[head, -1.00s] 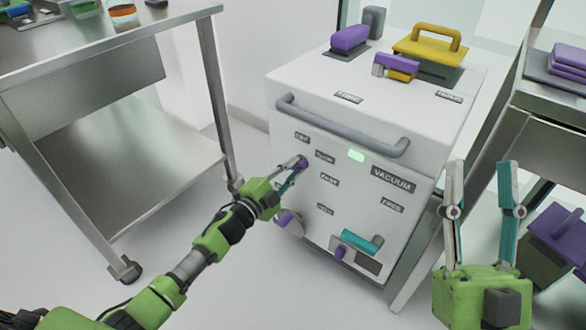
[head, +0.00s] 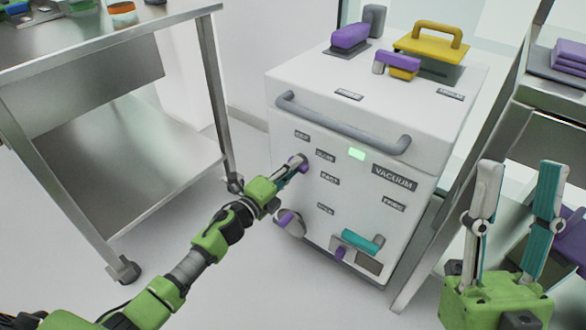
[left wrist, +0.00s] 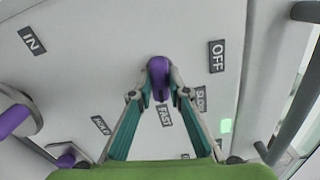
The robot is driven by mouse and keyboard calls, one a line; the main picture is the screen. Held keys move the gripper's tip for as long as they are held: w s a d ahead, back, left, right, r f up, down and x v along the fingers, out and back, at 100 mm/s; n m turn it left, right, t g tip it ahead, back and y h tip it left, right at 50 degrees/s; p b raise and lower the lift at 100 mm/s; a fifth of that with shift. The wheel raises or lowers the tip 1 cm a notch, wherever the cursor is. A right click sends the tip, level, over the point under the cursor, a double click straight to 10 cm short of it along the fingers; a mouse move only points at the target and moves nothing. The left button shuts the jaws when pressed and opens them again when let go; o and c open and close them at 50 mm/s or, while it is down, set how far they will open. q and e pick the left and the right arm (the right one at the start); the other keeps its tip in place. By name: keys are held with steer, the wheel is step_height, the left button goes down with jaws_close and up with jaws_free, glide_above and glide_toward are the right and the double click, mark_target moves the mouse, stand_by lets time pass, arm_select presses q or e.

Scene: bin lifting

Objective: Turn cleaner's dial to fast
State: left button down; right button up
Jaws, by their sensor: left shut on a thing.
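The cleaner is a white box (head: 400,250) with a VACUUM label and a lit green lamp. Its purple dial (head: 300,161) is on the front face, near small labels; it also shows in the left wrist view (left wrist: 159,76). There the FAST label (left wrist: 164,115) lies just below the dial, with SLOW (left wrist: 201,98) and OFF (left wrist: 217,56) to the right. The dial's lower end points roughly towards FAST. My left gripper (head: 297,167) is shut on the dial, a fingertip on each side. My right gripper (head: 520,168) is open and empty, fingers upright, right of the cleaner.
A grey handle bar (head: 340,125) crosses the cleaner's upper front. A purple-handled round part (head: 290,222) and a teal handle (head: 362,241) sit lower down. A steel table (head: 150,145) stands at the left. Another table (head: 545,95) stands at the right.

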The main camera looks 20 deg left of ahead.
arm_select(q)
steer(key=shift+f, duration=0.1)
stand_by(0.3)
steer(key=c, duration=1.9)
jaws_free()
steer(key=v, duration=1.2)
